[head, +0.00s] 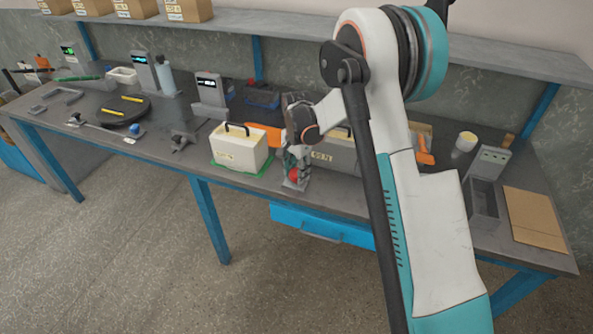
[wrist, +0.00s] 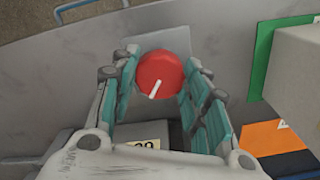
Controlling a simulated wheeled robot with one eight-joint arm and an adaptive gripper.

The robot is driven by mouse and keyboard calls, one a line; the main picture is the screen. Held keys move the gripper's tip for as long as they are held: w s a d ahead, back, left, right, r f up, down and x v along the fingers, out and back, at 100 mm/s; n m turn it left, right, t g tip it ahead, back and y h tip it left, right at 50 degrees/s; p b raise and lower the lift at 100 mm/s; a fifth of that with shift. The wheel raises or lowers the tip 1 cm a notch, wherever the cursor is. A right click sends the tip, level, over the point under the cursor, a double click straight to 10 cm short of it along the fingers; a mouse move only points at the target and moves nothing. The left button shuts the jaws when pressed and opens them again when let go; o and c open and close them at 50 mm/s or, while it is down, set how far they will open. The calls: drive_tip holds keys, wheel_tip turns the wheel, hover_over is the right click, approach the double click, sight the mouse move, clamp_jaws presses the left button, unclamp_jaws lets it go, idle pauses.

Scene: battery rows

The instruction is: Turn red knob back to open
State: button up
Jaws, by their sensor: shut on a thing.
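The red knob (wrist: 161,74) is round with a white pointer line that runs toward the lower left of its face in the wrist view. It sits on a grey base plate (wrist: 126,57) near the front edge of the bench. My gripper (wrist: 160,86) has a finger on each side of the knob and is shut on it. In the head view the red knob (head: 294,174) shows below my gripper (head: 295,160), partly hidden by the fingers.
A white box (head: 237,148) with a dark handle stands on a green mat left of the knob. A grey case (head: 335,157) is to the right, partly behind my arm. Screens and tools stand further left. A cardboard sheet (head: 535,218) lies at the far right.

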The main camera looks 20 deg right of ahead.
drive_tip(key=n, duration=0.5)
drive_tip(key=shift+n, duration=0.3)
drive_tip(key=n, duration=0.5)
drive_tip(key=shift+n, duration=0.3)
drive_tip(key=n, duration=1)
drive_tip(key=shift+n, duration=0.4)
drive_tip(key=n, duration=2.1)
